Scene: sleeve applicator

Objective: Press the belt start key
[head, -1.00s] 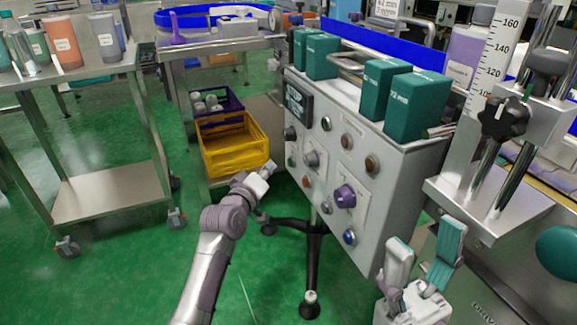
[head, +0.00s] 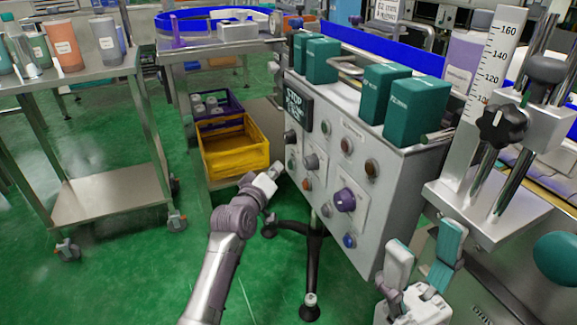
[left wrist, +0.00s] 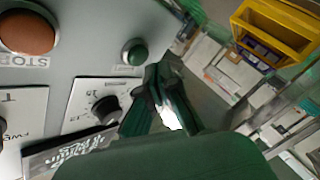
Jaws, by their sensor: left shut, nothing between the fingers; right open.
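The grey control panel (head: 385,200) carries several keys and knobs. A green key (left wrist: 133,52) with a small, unreadable label shows in the left wrist view; it looks like the belt start key, and it is small at the panel's left edge in the head view (head: 292,163). My left gripper (head: 277,169) is shut and empty at that edge. In the left wrist view its fingertips (left wrist: 165,75) are close beside the green key; I cannot tell whether they touch the panel. My right gripper (head: 426,236) is open and empty at the lower right, in front of the panel.
An orange-red STOP key (left wrist: 27,32) and a black knob (left wrist: 105,108) are near the green key. Green boxes (head: 415,110) stand on the panel's top. A yellow crate (head: 235,152) sits behind my left gripper. Green floor (head: 110,265) is open at the left.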

